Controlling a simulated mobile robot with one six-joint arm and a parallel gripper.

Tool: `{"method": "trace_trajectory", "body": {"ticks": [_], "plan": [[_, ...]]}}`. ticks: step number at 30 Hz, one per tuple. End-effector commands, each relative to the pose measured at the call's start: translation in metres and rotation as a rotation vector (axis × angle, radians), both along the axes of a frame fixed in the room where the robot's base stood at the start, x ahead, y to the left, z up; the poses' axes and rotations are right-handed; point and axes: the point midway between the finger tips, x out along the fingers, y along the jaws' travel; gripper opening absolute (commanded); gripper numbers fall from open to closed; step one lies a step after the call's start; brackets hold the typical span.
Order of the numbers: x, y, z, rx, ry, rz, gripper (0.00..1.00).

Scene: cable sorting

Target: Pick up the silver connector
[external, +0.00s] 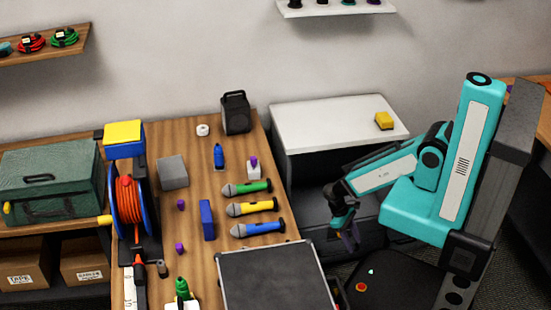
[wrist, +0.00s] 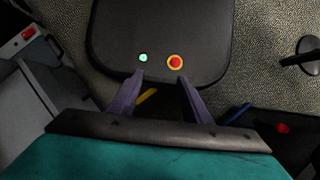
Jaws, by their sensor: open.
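I cannot make out a silver connector for certain. A small grey-brown piece (external: 162,268) lies on the wooden table beside the cable reel; it is too small to tell whether it is the connector. My gripper (external: 347,238) hangs in front of the dark cabinet, to the right of the wooden table and apart from it. In the wrist view my gripper (wrist: 161,78) is open, its two purple fingers spread with nothing between them. It faces down over my dark base and the carpet.
The wooden table (external: 196,265) holds an orange cable reel (external: 130,200), a grey box (external: 172,172), microphones with green (external: 250,187), yellow (external: 255,208) and blue (external: 260,228) handles, and a dark flat case (external: 275,278). A white-topped cabinet (external: 330,122) stands behind my arm.

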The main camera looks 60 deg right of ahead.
Motion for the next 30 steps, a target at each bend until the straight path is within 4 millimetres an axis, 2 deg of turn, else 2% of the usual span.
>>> {"method": "trace_trajectory", "body": {"ticks": [8,21,29,30], "plan": [[0.000,0.000,0.008,0.000,-0.001,-0.001,0.44],[0.003,0.000,0.064,-0.003,-0.016,-0.005,0.44],[0.005,0.000,0.087,-0.005,-0.024,-0.007,0.44],[0.011,0.002,0.088,-0.004,-0.032,-0.009,0.44]]}}
